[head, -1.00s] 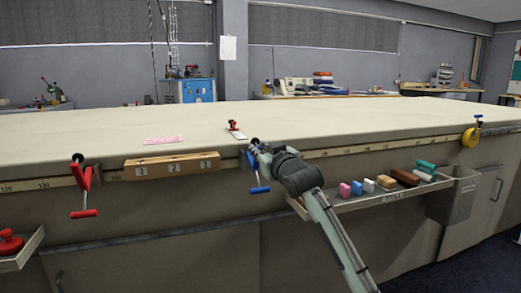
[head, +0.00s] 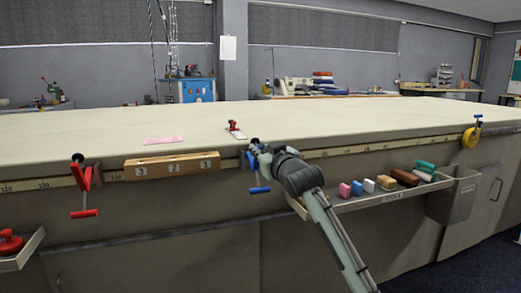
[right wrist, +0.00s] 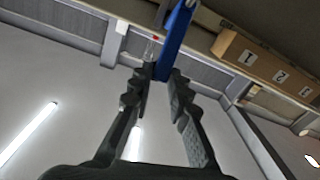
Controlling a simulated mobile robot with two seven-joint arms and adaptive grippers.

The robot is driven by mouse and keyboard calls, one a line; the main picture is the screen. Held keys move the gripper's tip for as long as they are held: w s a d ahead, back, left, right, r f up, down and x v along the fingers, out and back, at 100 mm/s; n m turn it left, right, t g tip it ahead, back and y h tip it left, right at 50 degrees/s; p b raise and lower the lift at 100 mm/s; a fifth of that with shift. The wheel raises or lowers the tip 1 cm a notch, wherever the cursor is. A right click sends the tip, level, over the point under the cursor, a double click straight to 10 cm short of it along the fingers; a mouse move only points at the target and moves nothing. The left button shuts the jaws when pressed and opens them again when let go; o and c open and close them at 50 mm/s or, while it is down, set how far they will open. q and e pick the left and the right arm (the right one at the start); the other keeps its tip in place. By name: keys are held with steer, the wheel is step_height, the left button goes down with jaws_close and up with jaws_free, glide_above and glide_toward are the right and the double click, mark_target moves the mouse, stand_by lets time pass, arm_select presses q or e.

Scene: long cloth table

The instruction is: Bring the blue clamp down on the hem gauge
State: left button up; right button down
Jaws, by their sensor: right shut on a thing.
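The blue clamp (head: 255,172) hangs on the front edge of the long table, its bar handle low in front. My right gripper (head: 255,149) is at the clamp's upper part. In the right wrist view the blue clamp (right wrist: 176,38) runs down between the fingertips (right wrist: 160,78), which are shut on it. A small pale strip with a red part, which looks like the hem gauge (head: 238,134), lies on the tabletop just behind the clamp. I cannot tell whether the clamp touches it. My left gripper is not in view.
A numbered wooden block (head: 172,166) is on the table front left of the clamp, with a red clamp (head: 83,185) beyond it. A pink piece (head: 163,140) lies on the cloth. A shelf (head: 375,197) with several coloured blocks sticks out at right. The tabletop is mostly clear.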

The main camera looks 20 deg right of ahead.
stand_by(0.8)
steer(key=shift+c, duration=1.7)
jaws_free()
steer(key=s, duration=1.2)
steer(key=shift+d, duration=0.4)
